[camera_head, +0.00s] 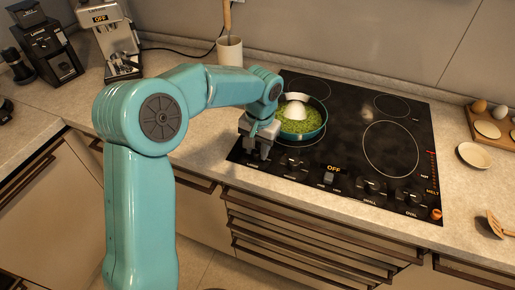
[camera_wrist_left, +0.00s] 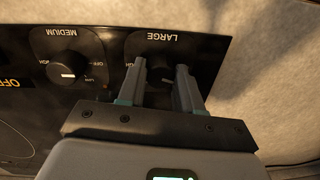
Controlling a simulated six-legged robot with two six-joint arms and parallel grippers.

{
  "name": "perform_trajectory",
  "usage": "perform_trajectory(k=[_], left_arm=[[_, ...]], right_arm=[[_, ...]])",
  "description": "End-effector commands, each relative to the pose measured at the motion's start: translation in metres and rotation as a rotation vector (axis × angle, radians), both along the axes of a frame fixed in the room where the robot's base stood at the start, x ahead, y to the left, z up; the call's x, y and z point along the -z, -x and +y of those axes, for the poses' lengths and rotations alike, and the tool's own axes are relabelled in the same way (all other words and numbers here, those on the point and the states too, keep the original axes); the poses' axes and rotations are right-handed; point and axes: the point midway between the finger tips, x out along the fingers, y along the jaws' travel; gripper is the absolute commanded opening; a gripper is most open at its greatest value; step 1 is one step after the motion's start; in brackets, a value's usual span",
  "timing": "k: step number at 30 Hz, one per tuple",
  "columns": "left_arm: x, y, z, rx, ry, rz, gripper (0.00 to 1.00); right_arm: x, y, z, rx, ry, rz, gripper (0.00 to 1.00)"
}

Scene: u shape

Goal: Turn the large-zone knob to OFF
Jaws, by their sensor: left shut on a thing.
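The black cooktop (camera_head: 350,125) has a row of knobs along its front edge. My left gripper (camera_head: 257,150) is down at its front left corner. In the left wrist view the LARGE label (camera_wrist_left: 165,38) appears upside down, and my left gripper (camera_wrist_left: 162,70) is shut on the large-zone knob (camera_wrist_left: 161,74) beneath it. The fingers hide much of that knob, so its setting cannot be read. The medium knob (camera_wrist_left: 68,72) stands beside it, with a white mark on it. My right gripper is not in view.
A teal pan (camera_head: 303,136) with green food and a white object stands on the left burner, close behind my left wrist. An OFF display (camera_head: 334,168) glows at the front. A utensil crock (camera_head: 230,51), coffee machine (camera_head: 122,45) and small plate (camera_head: 478,155) stand around the cooktop.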

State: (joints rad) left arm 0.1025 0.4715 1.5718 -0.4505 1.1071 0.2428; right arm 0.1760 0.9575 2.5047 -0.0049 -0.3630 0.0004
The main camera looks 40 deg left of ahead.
Motion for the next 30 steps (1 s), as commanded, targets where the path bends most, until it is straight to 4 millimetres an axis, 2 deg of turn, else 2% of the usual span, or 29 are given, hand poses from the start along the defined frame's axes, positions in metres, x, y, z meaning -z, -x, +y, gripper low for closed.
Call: perform_trajectory(k=[13, 30], left_arm=[[-0.0019, -0.0019, 0.0006, -0.249, -0.002, -0.007, 0.04], [-0.0025, -0.0020, 0.0007, -0.295, -0.002, -0.007, 0.04]], right_arm=[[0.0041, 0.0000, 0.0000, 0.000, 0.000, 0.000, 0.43], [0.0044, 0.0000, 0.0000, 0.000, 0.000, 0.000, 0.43]])
